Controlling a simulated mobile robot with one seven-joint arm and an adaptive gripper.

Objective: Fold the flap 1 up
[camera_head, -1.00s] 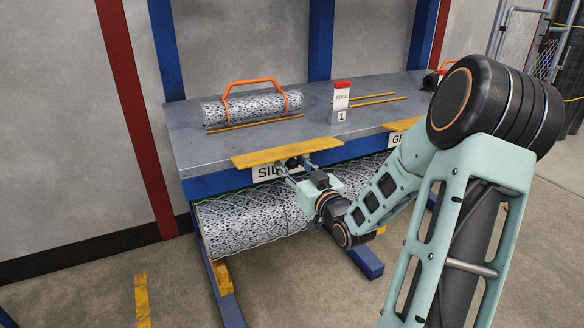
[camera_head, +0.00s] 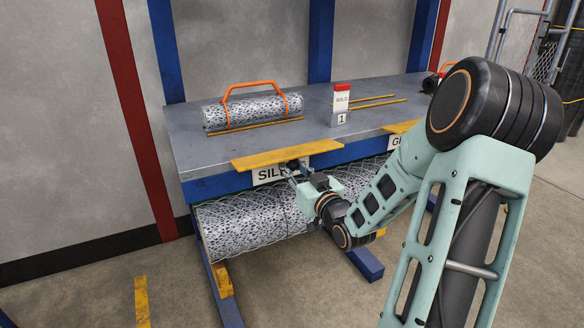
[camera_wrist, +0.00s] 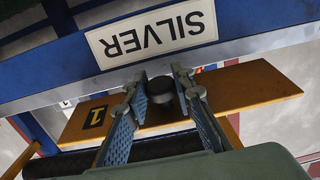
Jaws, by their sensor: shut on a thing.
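Flap 1 is a yellow board (camera_head: 262,160) along the front edge of the grey bench, above the SILVER sign (camera_head: 268,174). It looks roughly level. In the wrist view the same flap (camera_wrist: 262,88) shows its black 1 label (camera_wrist: 95,117) and a dark round knob (camera_wrist: 161,88). My gripper (camera_head: 296,166) reaches up from below and in front of the flap. In the wrist view its two fingers (camera_wrist: 158,80) are shut on the knob, one on each side. In the head view the flap hides the fingertips.
A mesh roll with an orange handle (camera_head: 252,106) lies on the bench (camera_head: 190,140). A red and white post marked 1 (camera_head: 340,104) stands right of it. A large mesh roll (camera_head: 245,222) hangs below the bench. A second yellow flap (camera_head: 400,127) is at right.

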